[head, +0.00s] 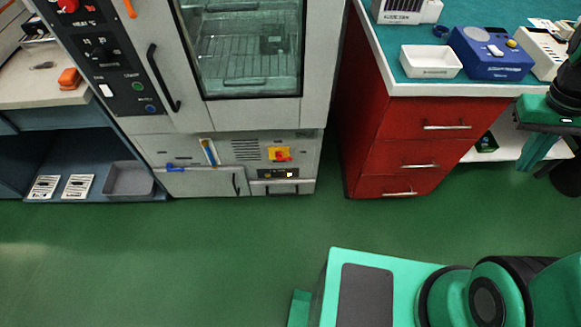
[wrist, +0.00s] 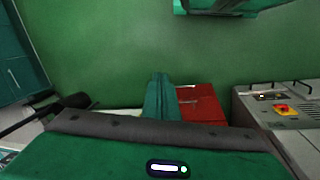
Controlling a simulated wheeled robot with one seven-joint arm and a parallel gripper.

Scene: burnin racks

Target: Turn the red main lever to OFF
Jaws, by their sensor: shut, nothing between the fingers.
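The red main lever (head: 283,157) is a small red handle on a yellow plate, low on the front of the grey oven cabinet. In the head view it seems to lie roughly sideways; its markings are too small to read. The lever also shows at the right of the wrist view (wrist: 285,108). My gripper (head: 530,170) is at the right edge of the head view, by the workbench and well away from the lever. Its fingers (wrist: 158,80) are together and empty in the wrist view, pointing at the floor area before the red drawers.
The grey oven cabinet (head: 235,120) has a dark control panel (head: 110,60) with a red knob (head: 68,5). A red drawer unit (head: 410,150) stands to the right, under a bench with a white tray (head: 430,62) and a blue device (head: 490,52). The green floor (head: 180,250) in front is clear.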

